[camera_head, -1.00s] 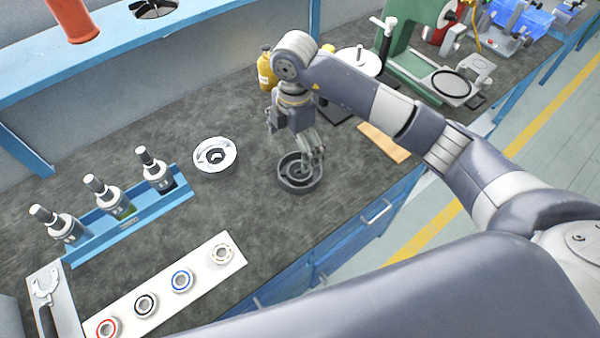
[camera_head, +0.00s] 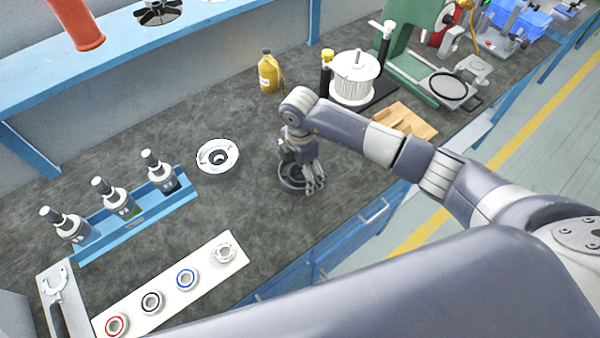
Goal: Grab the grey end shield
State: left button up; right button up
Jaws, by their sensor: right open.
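The grey end shield (camera_head: 288,184), a dark round cup-like part, lies on the bench top near its front edge. My right gripper (camera_head: 314,186) is low over its right side, with open fingers pointing down. The wrist and fingers hide much of the part, and I cannot tell whether they touch it. A lighter, silvery round part (camera_head: 217,157) with a dark centre hole lies to the left, apart from the gripper. My left gripper is not in view.
A blue rack (camera_head: 135,221) with several bottles and a white strip (camera_head: 170,304) with several ring bearings are at left. Bench between is clear.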

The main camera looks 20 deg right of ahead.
jog(key=c, duration=1.1)
jog(key=shift+r, duration=0.15)
